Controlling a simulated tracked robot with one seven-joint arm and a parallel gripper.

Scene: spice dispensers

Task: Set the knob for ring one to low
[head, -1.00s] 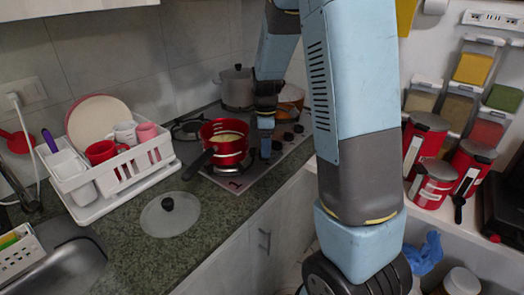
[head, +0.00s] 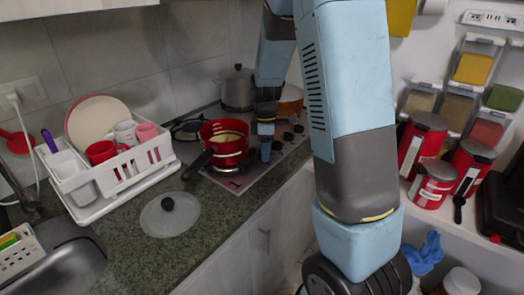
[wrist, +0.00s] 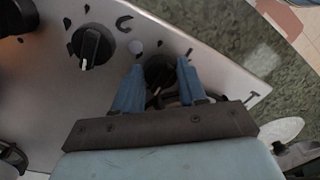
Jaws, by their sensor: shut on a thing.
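My gripper (wrist: 158,82) has its two blue fingers on either side of a black round knob (wrist: 158,70) on the hob's steel panel (wrist: 205,70). It is shut on this knob, the one nearest the panel's end in the wrist view. A pale mark on it points toward the lower edge of the picture. Another black knob (wrist: 92,46) sits to its left, with a white line. In the head view my gripper (head: 265,150) reaches down to the hob beside the red pot (head: 224,139); further knobs (head: 289,136) show to its right.
The red pot's dark handle (head: 198,165) sticks out over the counter. A grey pot (head: 237,88) and an orange pot (head: 290,100) stand behind. A glass lid (head: 170,213) lies on the counter, near a white dish rack (head: 122,180).

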